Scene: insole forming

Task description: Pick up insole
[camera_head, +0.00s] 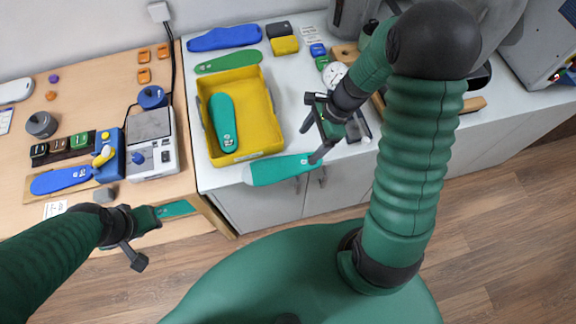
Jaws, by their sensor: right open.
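A green insole (277,170) lies at the front edge of the white table, partly overhanging it. My right gripper (313,141) is open above its right end. One finger appears over or against that end; contact cannot be told. Another green insole (223,115) lies in the yellow bin (273,118). A third green insole (229,62) lies behind the bin, with a blue one (222,38) further back.
Small boxes (285,45) and a round dial (334,74) stand right of the bin. The floor in front is clear.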

